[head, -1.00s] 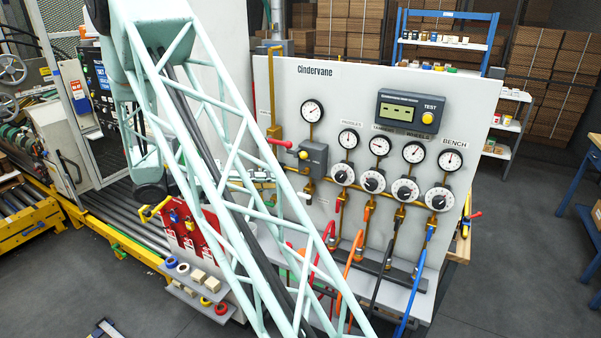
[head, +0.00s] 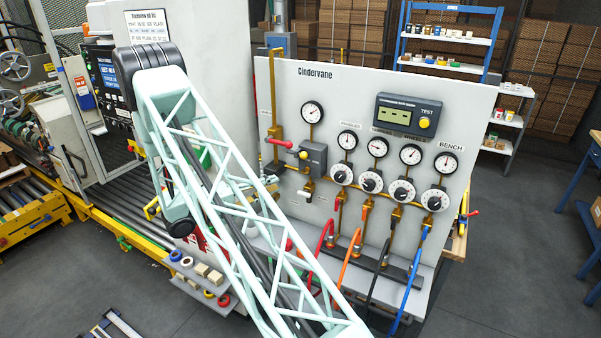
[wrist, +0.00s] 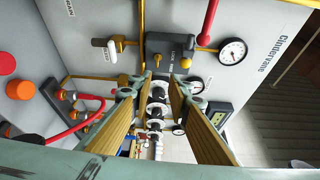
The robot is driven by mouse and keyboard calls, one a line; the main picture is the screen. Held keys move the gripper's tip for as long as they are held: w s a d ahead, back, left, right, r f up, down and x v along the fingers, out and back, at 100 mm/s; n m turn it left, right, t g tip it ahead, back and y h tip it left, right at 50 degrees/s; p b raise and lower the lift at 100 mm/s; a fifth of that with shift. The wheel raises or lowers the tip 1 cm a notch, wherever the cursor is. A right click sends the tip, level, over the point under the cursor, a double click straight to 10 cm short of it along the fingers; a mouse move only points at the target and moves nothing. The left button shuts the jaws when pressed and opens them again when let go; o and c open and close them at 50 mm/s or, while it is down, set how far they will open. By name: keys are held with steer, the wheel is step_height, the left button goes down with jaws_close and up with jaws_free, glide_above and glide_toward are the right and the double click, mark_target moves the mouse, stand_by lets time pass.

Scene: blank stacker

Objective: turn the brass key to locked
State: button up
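My gripper (wrist: 160,80) is open, with two tan-padded fingers apart and nothing held between them. In the wrist view its fingertips point toward the panel, just below a dark grey box (wrist: 172,45). A small brass piece (wrist: 157,60) on that box, possibly the brass key, shows near the fingertips; its turn position is too small to read. In the head view the same box (head: 314,158) is mounted on the left part of the panel, with a yellow knob (head: 303,154) on it. My arm covers part of the area left of the box.
A red-handled lever (head: 280,142) and brass pipes stand close to the box. Gauges and black-and-white dials (head: 371,181) fill the panel (head: 345,85) to the right. Coloured hoses (head: 349,262) hang below. Open floor (head: 500,260) lies right of the panel.

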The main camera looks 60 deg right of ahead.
mark_target(306, 171)
steer(key=shift+w+d+f+n, duration=0.3)
steer(key=shift+f+n, duration=0.1)
steer(key=shift+f, duration=0.15)
steer(key=shift+s, duration=0.1)
steer(key=p+x, duration=0.2)
steer(key=x, duration=1.1)
steer(key=shift+d, duration=0.4)
stand_by(0.3)
jaws_close()
